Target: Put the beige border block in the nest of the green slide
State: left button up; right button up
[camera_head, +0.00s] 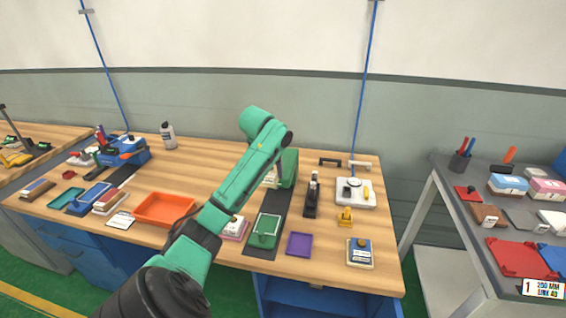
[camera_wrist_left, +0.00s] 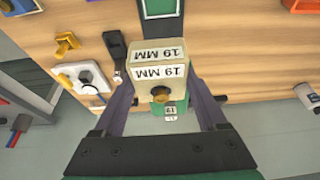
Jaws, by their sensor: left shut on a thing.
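The beige border block (camera_wrist_left: 150,56), with "19 MM" labels and a round brass-coloured knob, is held between the fingers of my left gripper (camera_wrist_left: 160,92) in the left wrist view. In the head view my arm mostly covers the gripper; a pale piece that looks like the block (camera_head: 271,179) shows beside the arm. The green slide (camera_head: 263,232) is a green framed tray on a dark rail, nearer than the block. Its frame also shows at the top of the left wrist view (camera_wrist_left: 162,8). My right gripper is out of view.
A green upright (camera_head: 289,167) stands at the rail's far end. A black clamp-like tool (camera_head: 312,195), a white plate with knobs (camera_head: 355,192) and a purple tray (camera_head: 299,244) are to the right. An orange tray (camera_head: 163,209) is to the left.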

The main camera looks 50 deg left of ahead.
pick_arm(q)
jog(key=shift+s+f, duration=0.2)
jog(key=shift+f, duration=0.75)
jog(key=f, duration=0.4)
jog(key=s+f+p, duration=0.1)
jog(key=f, duration=0.3)
jog(key=f+p, duration=0.1)
jog(key=f, duration=0.3)
jog(key=shift+s+f, duration=0.1)
jog(key=shift+s, duration=0.3)
notch_tip(320, 180, down, 4)
jog(key=shift+f, duration=0.5)
jog(key=o, duration=1.3)
jog(key=shift+o, duration=0.2)
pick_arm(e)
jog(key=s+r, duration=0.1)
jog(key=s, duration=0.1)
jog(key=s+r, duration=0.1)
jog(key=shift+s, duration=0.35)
